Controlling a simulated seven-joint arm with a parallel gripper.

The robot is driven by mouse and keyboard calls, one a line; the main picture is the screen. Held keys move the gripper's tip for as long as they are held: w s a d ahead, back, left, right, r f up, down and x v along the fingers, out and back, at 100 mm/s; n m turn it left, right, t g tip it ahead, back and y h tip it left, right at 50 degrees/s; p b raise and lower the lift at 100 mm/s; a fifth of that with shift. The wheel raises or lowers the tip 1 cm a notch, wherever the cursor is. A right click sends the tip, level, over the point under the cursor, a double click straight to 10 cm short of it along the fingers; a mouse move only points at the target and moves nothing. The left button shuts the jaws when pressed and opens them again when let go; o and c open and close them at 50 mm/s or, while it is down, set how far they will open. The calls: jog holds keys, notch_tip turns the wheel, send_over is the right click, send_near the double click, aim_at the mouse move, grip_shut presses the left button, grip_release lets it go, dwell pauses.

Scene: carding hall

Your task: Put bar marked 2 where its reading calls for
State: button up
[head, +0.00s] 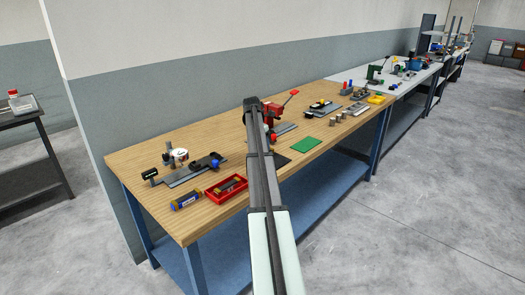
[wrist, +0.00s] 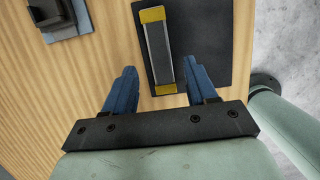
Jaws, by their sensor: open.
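In the wrist view a grey bar (wrist: 157,48) with yellow ends lies on a black mat (wrist: 205,30). No number shows on it, so I cannot tell if it is the bar marked 2. My gripper (wrist: 161,69) is open, its blue fingers on either side of the bar's near end in the picture; I see no contact and cannot judge the height. In the head view the black mat (head: 284,158) is partly behind my arm. A dial gauge (head: 178,156) stands by a grey base on the wooden bench (head: 140,170).
A red tray (head: 211,194) holding dark pieces and a blue-and-yellow cylinder (head: 186,201) lie near the bench's front edge. A green mat (head: 306,146) lies right of my arm. A red press (head: 272,110) and small metal pieces (head: 332,122) stand farther back.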

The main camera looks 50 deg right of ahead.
jog(key=v, duration=0.7)
jog(key=shift+r, duration=0.2)
